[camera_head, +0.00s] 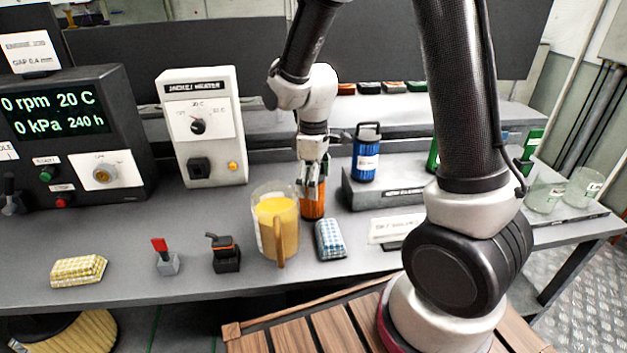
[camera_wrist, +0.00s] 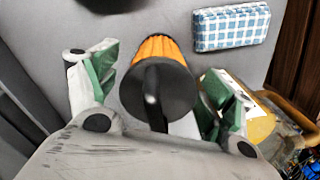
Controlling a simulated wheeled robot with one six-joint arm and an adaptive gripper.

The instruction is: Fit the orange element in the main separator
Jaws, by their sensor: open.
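The orange element (camera_head: 313,203) stands upright on the bench behind a clear jug of yellow liquid. In the wrist view the orange element (camera_wrist: 158,75) shows pleated orange sides and a black top with a loop handle. My gripper (camera_head: 312,185) is directly above it, pointing down. In the wrist view my gripper (camera_wrist: 158,92) is open, with one green-padded finger on each side of the element; I cannot tell whether they touch it. A blue element (camera_head: 366,155) with a black handle stands on a dark raised block to the right. I cannot tell which thing is the main separator.
The jug (camera_head: 277,222) stands close beside my gripper. A blue checked cloth (camera_head: 330,240) lies just right of it. A jacket heater box (camera_head: 202,127), black switch (camera_head: 224,253), red-handled valve (camera_head: 165,256) and yellow checked cloth (camera_head: 78,271) are left. Glass beakers (camera_head: 582,187) stand far right.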

